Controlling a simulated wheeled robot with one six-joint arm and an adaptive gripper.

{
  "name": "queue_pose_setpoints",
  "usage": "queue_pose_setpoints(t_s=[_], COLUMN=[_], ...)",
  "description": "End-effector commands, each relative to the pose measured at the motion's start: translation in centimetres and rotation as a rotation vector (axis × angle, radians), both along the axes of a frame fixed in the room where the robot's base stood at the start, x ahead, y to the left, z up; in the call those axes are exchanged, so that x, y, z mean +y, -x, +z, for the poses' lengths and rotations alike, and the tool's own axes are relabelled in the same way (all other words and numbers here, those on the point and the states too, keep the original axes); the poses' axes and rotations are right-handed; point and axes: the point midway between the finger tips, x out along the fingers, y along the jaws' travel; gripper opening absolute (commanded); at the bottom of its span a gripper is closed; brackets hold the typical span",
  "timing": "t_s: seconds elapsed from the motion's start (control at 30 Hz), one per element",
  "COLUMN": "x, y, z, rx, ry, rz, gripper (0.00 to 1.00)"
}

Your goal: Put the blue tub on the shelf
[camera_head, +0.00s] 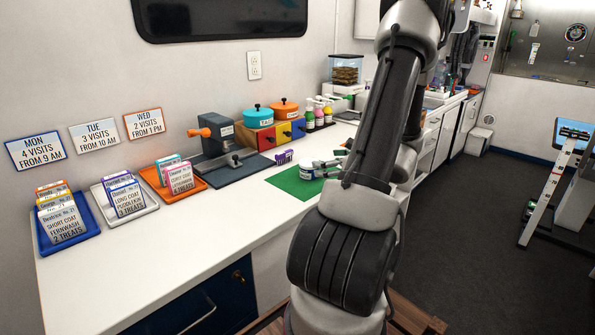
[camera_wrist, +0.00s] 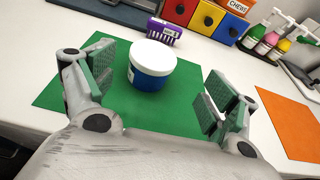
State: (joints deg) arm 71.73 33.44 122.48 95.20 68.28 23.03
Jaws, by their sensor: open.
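The blue tub (camera_wrist: 152,80), round with a white lid, stands upright on a green mat (camera_wrist: 65,92) in the wrist view. My gripper (camera_wrist: 163,80) is open, with one finger on each side of the tub and a gap on both sides. The tub is closer to the left finger. In the head view the tub (camera_head: 306,172) is small on the green mat (camera_head: 292,188), with my gripper (camera_head: 330,164) at its right. My arm covers part of the counter there. I cannot make out a clear shelf in either view.
A purple holder (camera_wrist: 164,30) stands just behind the tub. Coloured drawers (camera_wrist: 208,18) and pump bottles (camera_wrist: 268,42) are further back. An orange mat (camera_wrist: 290,118) lies to the right. Card trays (camera_head: 78,232) fill the left counter; its front is clear.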

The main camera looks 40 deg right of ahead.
Motion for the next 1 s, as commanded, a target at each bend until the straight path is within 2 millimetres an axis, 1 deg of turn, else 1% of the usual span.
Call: queue_pose_setpoints(t_s=[0.1,0.27,0.47,0.6,0.7,0.87,0.97,1.0], x=[0.2,0.5,1.5,1.5,1.5,1.5,1.5,1.5], y=[-1.0,-2.8,-5.6,-7.1,-7.4,-7.4,-7.4,-7.4], z=[0.0,-0.6,-1.7,-2.2,-2.2,-2.2,-2.2,-2.2], rx=[-0.008,-0.007,-0.005,-0.005,-0.005,-0.005,-0.005,-0.005], ry=[-0.041,-0.040,-0.040,-0.039,-0.038,-0.038,-0.038,-0.038], rz=[-0.013,-0.011,-0.009,-0.010,-0.010,-0.011,-0.011,-0.011], gripper=[0.87,0.87,0.87,0.87,0.87,0.87,0.70,0.63])
